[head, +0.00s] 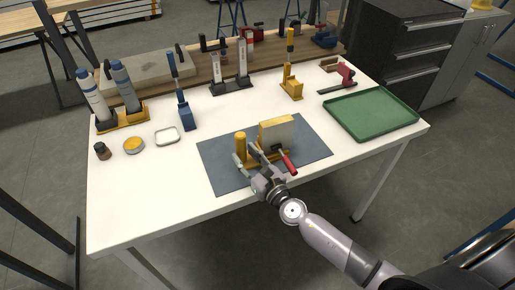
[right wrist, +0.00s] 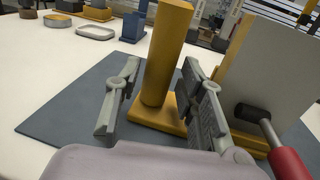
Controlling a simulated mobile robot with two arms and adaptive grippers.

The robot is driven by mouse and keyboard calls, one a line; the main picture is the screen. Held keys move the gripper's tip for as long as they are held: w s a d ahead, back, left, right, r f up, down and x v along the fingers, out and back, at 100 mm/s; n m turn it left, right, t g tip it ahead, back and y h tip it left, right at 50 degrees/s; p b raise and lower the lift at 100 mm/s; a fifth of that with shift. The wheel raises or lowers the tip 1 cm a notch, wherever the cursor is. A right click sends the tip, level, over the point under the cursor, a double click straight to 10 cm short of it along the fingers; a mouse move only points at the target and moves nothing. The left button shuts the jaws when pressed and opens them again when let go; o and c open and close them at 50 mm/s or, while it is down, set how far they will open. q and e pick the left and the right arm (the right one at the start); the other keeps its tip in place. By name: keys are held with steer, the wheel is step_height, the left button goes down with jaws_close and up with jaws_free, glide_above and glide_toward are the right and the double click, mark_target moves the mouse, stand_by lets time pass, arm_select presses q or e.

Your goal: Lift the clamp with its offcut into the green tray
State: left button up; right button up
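The green tray (head: 372,113) lies empty at the table's right end. A red clamp (head: 344,76) with a dark bar lies just behind it, beside a small brown wooden piece (head: 329,65). On the grey-blue mat (head: 222,154) stands a yellow fixture with an upright post (head: 240,146) and a pale panel (head: 277,135). A red-handled tool (head: 288,163) sits against the panel; its handle also shows in the right wrist view (right wrist: 290,164). My right gripper (right wrist: 160,98) is open, its fingers on either side of the yellow post (right wrist: 166,55), with a visible gap at left. My left gripper is out of view.
Blue (head: 184,110), dark (head: 232,84) and yellow (head: 291,85) upright holders stand behind the mat. White tabletop is clear between mat and tray.

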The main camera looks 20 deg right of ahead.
steer(key=shift+x, duration=1.5)
steer(key=shift+r, duration=0.1)
steer(key=shift+c, duration=0.2)
jaws_close()
steer(key=shift+r, duration=0.1)
